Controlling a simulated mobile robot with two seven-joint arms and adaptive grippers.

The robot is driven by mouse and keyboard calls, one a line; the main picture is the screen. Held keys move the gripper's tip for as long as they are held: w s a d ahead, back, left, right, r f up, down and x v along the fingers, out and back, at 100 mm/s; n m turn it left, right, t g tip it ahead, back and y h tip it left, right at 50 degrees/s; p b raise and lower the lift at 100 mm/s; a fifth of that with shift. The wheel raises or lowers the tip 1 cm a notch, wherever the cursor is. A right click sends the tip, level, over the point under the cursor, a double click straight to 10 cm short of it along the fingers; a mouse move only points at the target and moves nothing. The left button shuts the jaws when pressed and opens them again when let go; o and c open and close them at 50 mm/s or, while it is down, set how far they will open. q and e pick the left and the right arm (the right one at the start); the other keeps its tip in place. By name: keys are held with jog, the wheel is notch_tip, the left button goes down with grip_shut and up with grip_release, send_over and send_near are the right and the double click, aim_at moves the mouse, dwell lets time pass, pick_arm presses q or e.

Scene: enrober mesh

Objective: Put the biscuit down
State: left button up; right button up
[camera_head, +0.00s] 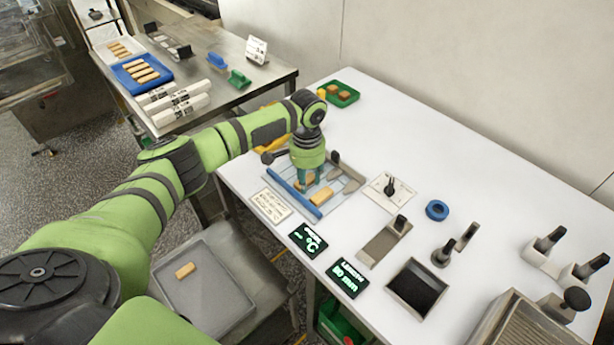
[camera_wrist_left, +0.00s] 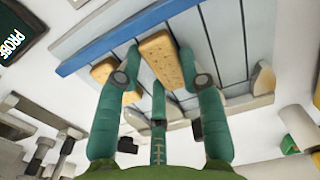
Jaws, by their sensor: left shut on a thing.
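My left gripper (camera_head: 309,180) points down over a slatted grey board on the white table and is shut on a tan biscuit. In the left wrist view the held biscuit (camera_wrist_left: 161,60) sits between the green fingers, over the slats. I cannot tell whether it touches them. A second biscuit (camera_head: 321,196) lies on the board beside the gripper, nearer the front; it also shows in the left wrist view (camera_wrist_left: 103,71), partly behind a finger. A blue bar (camera_head: 293,193) runs along the board's left side. My right gripper is not in view.
A grey tray (camera_head: 230,288) with one biscuit (camera_head: 185,270) is at lower left. A dark temperature display (camera_head: 308,240) and another display (camera_head: 347,280) stand in front of the board. A blue ring (camera_head: 437,210) lies to the right. The table's back right is clear.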

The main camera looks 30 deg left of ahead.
pick_arm(q)
jog(key=shift+f, duration=0.1)
jog(key=o, duration=0.6)
notch_tip(320, 180, up, 12)
jog(key=shift+r+b, duration=0.15)
jog(key=shift+b, duration=0.85)
